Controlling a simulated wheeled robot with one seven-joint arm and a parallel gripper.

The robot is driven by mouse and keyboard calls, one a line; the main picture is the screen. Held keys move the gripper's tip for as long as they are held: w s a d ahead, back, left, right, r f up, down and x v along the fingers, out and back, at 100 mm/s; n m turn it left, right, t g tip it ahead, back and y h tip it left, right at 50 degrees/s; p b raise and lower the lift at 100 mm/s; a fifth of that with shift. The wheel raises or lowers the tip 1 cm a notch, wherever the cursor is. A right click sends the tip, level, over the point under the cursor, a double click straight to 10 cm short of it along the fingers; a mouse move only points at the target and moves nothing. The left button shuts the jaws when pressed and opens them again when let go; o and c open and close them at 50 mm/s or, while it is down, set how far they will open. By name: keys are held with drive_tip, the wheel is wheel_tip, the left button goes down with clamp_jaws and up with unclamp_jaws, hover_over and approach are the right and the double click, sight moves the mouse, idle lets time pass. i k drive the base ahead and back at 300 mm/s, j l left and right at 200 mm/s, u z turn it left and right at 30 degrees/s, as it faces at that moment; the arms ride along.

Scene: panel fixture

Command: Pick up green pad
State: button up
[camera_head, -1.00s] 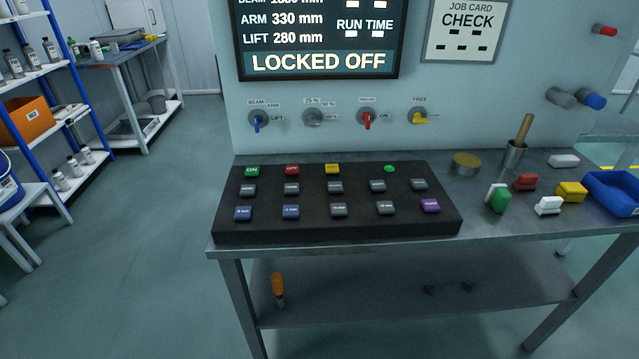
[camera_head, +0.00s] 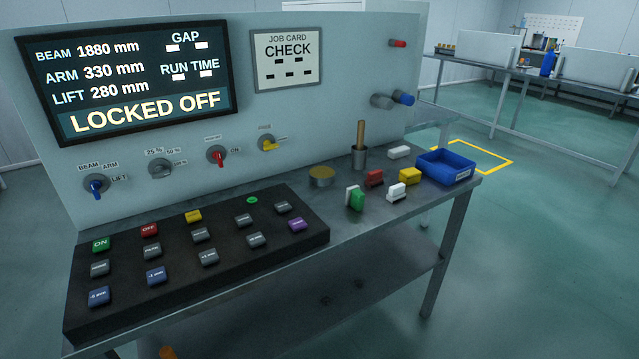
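The green pad (camera_head: 358,201) stands on the bench top (camera_head: 330,223), with a white part at its left side. It is right of the black button panel (camera_head: 190,268) and apart from it. A red pad (camera_head: 375,178) lies behind it to the right, and a white pad (camera_head: 396,191) lies to its right.
A yellow pad (camera_head: 410,175), a whitish pad (camera_head: 399,152) and a blue tray (camera_head: 446,168) are further right. A cup with a wooden handle (camera_head: 359,156) and a round yellow-topped tin (camera_head: 321,176) stand behind. Open floor lies right of the bench.

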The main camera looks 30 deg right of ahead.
sight(354, 198)
drive_tip(key=i+l, duration=0.1)
drive_tip(key=l, duration=0.25)
drive_tip(key=i+l, duration=0.1)
drive_tip(key=l, duration=0.25)
drive_tip(key=i+l, duration=0.1)
drive_tip(key=l, duration=0.3)
drive_tip(key=i+l, duration=0.1)
drive_tip(key=l, duration=0.25)
drive_tip(key=u, duration=0.05)
